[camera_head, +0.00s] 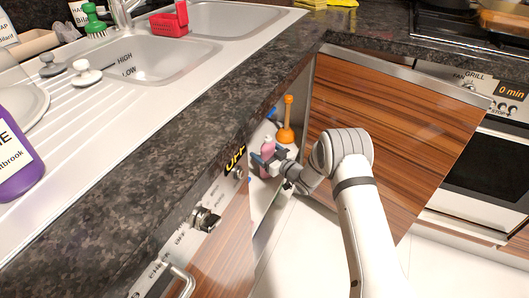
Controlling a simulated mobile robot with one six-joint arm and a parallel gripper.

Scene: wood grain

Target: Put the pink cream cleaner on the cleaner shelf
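The pink cream cleaner (266,147) is a small pink bottle at the opening of the cabinet under the counter. My gripper (266,161) is around or right beside the bottle, with dark fingers near its body. The view is too small to tell whether the fingers are closed on it. The cleaner shelf (262,188) seems to be the pale surface inside the open cabinet, partly hidden by the counter edge and my arm. An orange plunger-like item (286,122) stands behind the bottle.
The dark stone counter (110,200) overhangs the cabinet on the left. An open wooden door (405,125) is on the right, behind my arm. The oven (490,165) stands farther right. A purple bottle (14,160) is on the draining board. White floor (440,262) is clear at lower right.

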